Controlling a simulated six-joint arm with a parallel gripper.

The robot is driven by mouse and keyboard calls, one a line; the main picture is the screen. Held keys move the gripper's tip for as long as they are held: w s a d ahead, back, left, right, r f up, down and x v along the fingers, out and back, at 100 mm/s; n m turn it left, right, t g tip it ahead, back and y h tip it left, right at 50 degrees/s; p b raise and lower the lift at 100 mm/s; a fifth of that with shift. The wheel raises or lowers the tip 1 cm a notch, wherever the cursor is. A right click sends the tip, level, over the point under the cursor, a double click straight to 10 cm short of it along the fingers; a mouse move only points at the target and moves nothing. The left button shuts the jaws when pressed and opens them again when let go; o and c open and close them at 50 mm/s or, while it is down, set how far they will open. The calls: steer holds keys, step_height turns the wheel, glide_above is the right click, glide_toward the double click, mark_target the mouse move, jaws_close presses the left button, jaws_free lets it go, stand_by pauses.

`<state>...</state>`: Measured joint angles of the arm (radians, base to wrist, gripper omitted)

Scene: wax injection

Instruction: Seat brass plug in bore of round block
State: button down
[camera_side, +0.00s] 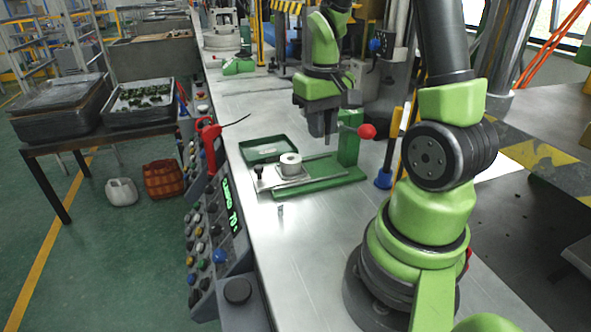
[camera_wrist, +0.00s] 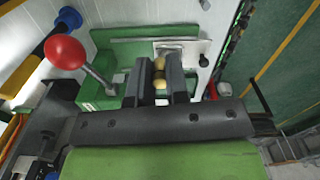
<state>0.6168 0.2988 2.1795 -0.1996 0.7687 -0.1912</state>
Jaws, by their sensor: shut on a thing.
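The brass plug (camera_wrist: 160,76) shows in the wrist view between my two dark fingers. My gripper (camera_wrist: 161,84) is shut on it. In the side view, my gripper (camera_side: 327,142) points down, above and to the right of the round block; the plug cannot be made out there. The round block (camera_side: 290,164) is pale, with a dark bore in its top. It sits on a metal plate at the left part of the green fixture (camera_side: 325,181). In the wrist view, my fingers mostly hide the block, and the plug appears apart from it.
A red-knobbed lever (camera_side: 366,131) rises from the fixture's green upright (camera_side: 349,150), right of my gripper. A green tray (camera_side: 268,150) lies behind the block. A small piece (camera_side: 280,210) stands on the bench in front. The control panel (camera_side: 222,225) lines the bench's left edge.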

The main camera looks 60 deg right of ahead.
mark_target(318, 208)
step_height(318, 208, down, 18)
steer(key=shift+r, duration=0.25)
steer(key=shift+f, duration=0.15)
steer(key=c, duration=1.1)
jaws_free()
step_height(318, 208, up, 12)
steer(key=a+r+t, duration=0.2)
steer(key=a+r, duration=0.2)
steer(key=r, duration=0.1)
steer(key=s+a+r+n+t, duration=0.1)
steer(key=a+r+t, duration=0.1)
steer(key=a+r, duration=0.3)
steer(key=s+a+r+n+t, duration=0.1)
steer(key=a+r, duration=0.3)
steer(key=r, duration=0.2)
steer(key=shift+a+r+t+y, duration=0.25)
steer(key=shift+r+t+y, duration=0.05)
steer(key=shift+r+t, duration=0.1)
steer(key=shift+o, duration=0.4)
steer(key=shift+n+t+y, duration=0.6)
steer(key=shift+t+y, duration=0.1)
steer(key=s+a+r, duration=0.2)
steer(key=s+a, duration=0.1)
steer(key=shift+s+a+r, duration=0.1)
steer(key=shift+s+a, duration=0.1)
steer(key=shift+s, duration=0.05)
